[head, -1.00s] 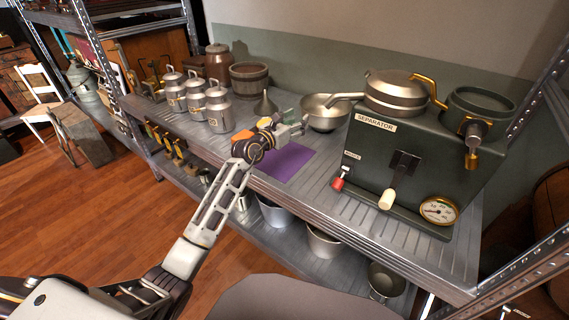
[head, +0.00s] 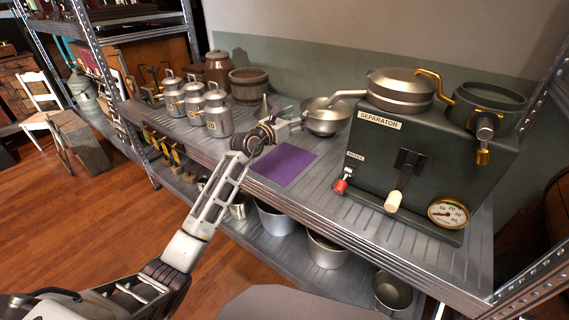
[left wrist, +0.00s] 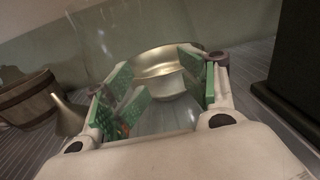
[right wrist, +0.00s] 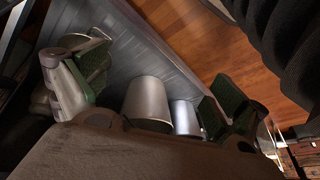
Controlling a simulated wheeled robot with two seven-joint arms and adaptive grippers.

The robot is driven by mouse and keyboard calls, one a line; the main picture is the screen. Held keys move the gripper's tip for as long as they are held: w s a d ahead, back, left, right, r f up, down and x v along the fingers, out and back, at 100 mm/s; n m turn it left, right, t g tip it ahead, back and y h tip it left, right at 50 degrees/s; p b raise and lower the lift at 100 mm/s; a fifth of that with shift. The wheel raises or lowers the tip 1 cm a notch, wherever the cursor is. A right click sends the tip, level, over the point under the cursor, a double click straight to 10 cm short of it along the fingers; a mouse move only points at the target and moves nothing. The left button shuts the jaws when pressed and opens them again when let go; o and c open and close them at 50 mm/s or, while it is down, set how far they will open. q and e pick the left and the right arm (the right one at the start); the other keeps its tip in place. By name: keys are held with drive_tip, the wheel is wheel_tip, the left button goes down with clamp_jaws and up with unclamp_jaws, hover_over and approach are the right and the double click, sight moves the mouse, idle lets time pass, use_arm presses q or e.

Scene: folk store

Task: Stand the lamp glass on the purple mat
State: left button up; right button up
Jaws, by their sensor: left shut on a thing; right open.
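The purple mat (head: 283,165) lies flat near the front edge of the metal shelf, with nothing visible on it. My left gripper (head: 292,120) is behind the mat's far edge, in front of the steel bowl. In the left wrist view its green-padded fingers (left wrist: 168,95) are shut on the lamp glass (left wrist: 165,116), a clear, see-through piece whose outline is faint. In the head view the glass is hard to make out. My right gripper (right wrist: 158,85) is open and empty in the right wrist view, above metal pots; it is not in the head view.
The dark green separator (head: 425,165) stands right of the mat. A steel bowl (head: 326,120) is behind it. Several milk cans (head: 217,115), a wooden tub (head: 249,86) and a funnel (left wrist: 68,115) stand to the left. Pots (head: 327,250) sit on the lower shelf.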

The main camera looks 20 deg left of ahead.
drive_tip(key=shift+f, duration=0.1)
use_arm(q)
drive_tip(key=shift+f+b, duration=1.4)
drive_tip(key=shift+f, duration=1.7)
use_arm(e)
wheel_tip(320, 180, down, 6)
drive_tip(key=a+t+y, duration=0.1)
drive_tip(key=shift+w+a, duration=0.4)
drive_tip(key=shift+w, duration=0.05)
use_arm(q)
drive_tip(key=shift+f, duration=0.1)
drive_tip(key=shift+f+b, duration=0.3)
drive_tip(key=shift+f, duration=0.2)
drive_tip(key=shift+f+b, duration=0.4)
drive_tip(key=shift+f, duration=0.9)
use_arm(e)
drive_tip(key=shift+w+a+f+m+t+y, duration=0.1)
drive_tip(key=shift+a+f+m+t+y, duration=0.1)
drive_tip(key=shift+f, duration=0.75)
drive_tip(key=shift+a+f+m+t+y, duration=0.1)
drive_tip(key=shift+a+f+t, duration=0.1)
drive_tip(key=shift+f, duration=0.7)
use_arm(q)
drive_tip(key=shift+f, duration=0.1)
drive_tip(key=o, duration=1.2)
